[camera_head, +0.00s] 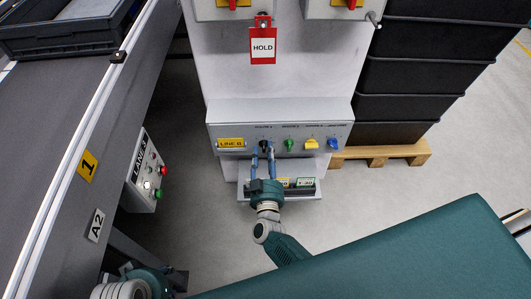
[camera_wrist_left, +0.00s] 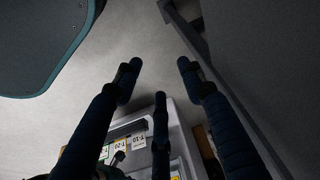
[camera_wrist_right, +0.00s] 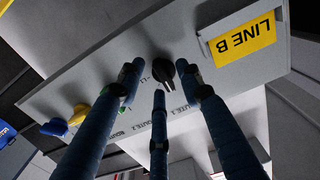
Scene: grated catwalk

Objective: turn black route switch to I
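The black route switch (camera_head: 264,145) is a small round knob on the sloped grey LINE B panel (camera_head: 230,131). It also shows in the right wrist view (camera_wrist_right: 160,71), just ahead of my fingers and between the two outer fingertips; which mark it points to I cannot tell. My right gripper (camera_head: 262,152) is in front of the panel at the switch; in its wrist view (camera_wrist_right: 160,76) the fingers are spread, with no clear contact with the knob. My left gripper (camera_head: 170,277) is low at the left, open and empty; its wrist view (camera_wrist_left: 158,70) shows spread fingers over floor.
Right of the black switch are a green knob (camera_head: 289,144), a yellow knob (camera_head: 311,143) and a blue knob (camera_head: 333,143). A red HOLD tag (camera_head: 263,47) hangs above. A conveyor (camera_head: 60,130) with a LANE 3 button box (camera_head: 146,175) stands left. Black crates (camera_head: 415,80) stand right.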

